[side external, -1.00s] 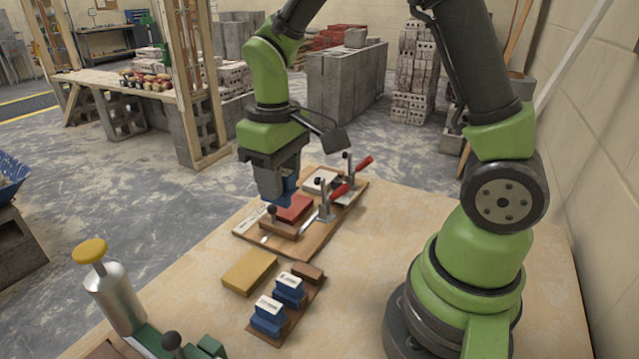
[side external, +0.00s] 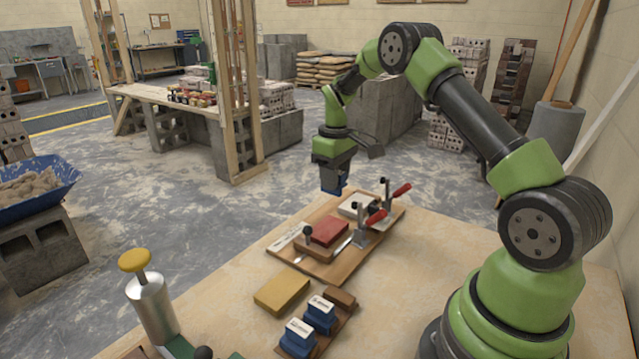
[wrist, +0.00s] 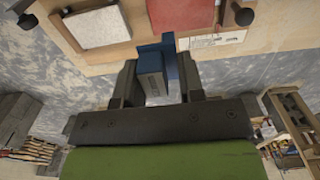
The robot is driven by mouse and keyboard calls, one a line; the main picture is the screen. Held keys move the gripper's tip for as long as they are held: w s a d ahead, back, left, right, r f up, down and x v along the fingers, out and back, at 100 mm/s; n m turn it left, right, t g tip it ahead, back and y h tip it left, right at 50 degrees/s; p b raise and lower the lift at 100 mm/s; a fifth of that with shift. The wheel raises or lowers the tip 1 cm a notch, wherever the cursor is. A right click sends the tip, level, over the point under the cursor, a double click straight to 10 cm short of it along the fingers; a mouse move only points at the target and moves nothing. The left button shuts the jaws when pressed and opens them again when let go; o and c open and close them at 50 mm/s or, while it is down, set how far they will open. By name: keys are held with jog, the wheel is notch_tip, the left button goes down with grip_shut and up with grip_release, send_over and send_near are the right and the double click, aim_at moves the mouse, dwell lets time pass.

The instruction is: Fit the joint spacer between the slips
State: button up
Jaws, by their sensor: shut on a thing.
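My gripper (side external: 334,181) is shut on a blue joint spacer (side external: 333,187), which also shows between the jaws in the wrist view (wrist: 152,68). In the side view it hangs above and beyond the far edge of the wooden board (side external: 318,272), apart from the slips. A red slip (side external: 327,231) lies on the board's near part and a white slip (side external: 356,206) farther back. In the wrist view the spacer's tip overlaps the board's edge, between the white slip (wrist: 95,25) at left and the red slip (wrist: 180,12) at right.
Red-handled toggle clamps (side external: 375,219) stand on the board's right side. A dark-knobbed piece (side external: 307,236) stands near the red slip. Nearer lie a yellow block (side external: 282,293) and a rack with blue spacers (side external: 320,314). A silver canister (side external: 154,311) stands at front left.

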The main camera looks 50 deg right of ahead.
send_over(348, 211)
notch_tip(348, 211, down, 2)
jog(key=shift+w+f, duration=0.1)
jog(key=shift+f, duration=3.3)
jog(key=shift+f, duration=0.1)
jog(key=o, duration=1.7)
jog(key=shift+r, duration=3.5)
